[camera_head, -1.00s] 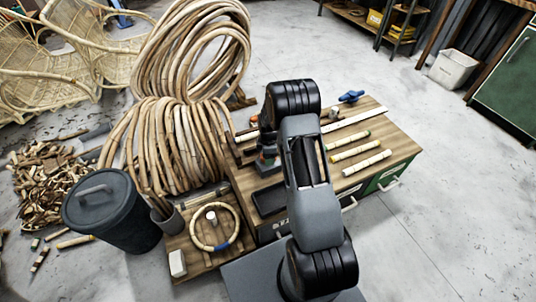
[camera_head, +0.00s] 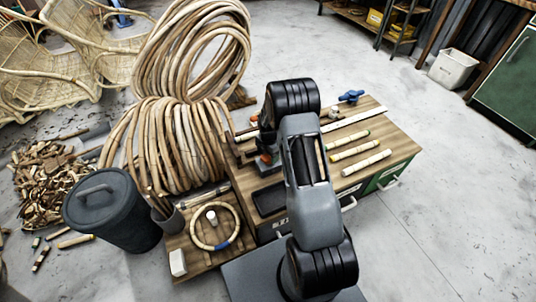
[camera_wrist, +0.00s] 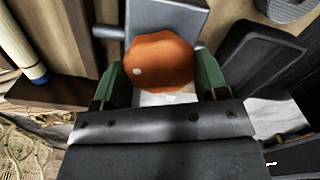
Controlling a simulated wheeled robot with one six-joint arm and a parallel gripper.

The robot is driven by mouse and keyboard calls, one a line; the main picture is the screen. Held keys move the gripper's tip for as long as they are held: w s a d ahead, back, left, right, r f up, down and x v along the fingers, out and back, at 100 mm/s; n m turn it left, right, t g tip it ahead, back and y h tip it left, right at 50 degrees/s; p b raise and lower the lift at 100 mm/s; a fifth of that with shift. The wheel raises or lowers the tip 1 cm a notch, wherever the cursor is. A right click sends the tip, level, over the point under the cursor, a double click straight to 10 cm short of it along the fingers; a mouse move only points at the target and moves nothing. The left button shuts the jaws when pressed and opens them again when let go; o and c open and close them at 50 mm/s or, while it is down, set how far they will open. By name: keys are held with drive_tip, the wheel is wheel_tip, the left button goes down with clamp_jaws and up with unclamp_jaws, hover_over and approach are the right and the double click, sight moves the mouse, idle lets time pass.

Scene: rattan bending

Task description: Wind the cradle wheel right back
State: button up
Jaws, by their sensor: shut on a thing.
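The cradle wheel (camera_wrist: 165,58) is an orange, scalloped disc with a small pale dot left of its middle. It sits against a grey block (camera_wrist: 165,16) in the wrist view. My gripper (camera_wrist: 160,72) has a green finger at each side of the wheel and is shut on it. In the head view a small bit of orange (camera_head: 265,158) shows beside my arm on the bench. My arm hides most of the cradle and the gripper there.
The wooden-topped bench (camera_head: 385,135) carries pale rods (camera_head: 354,153) and a blue-handled tool (camera_head: 351,96). Rattan coils (camera_head: 165,150) stand close on the left. A dark lidded bin (camera_head: 115,215) stands front left. A rattan ring (camera_head: 196,236) lies on a low board.

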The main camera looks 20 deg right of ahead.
idle(0.5)
drive_tip(key=o, duration=0.9)
drive_tip(key=shift+r, duration=0.1)
wheel_tip(320, 180, up, 14)
drive_tip(key=p, duration=0.3)
drive_tip(key=shift+f, duration=0.2)
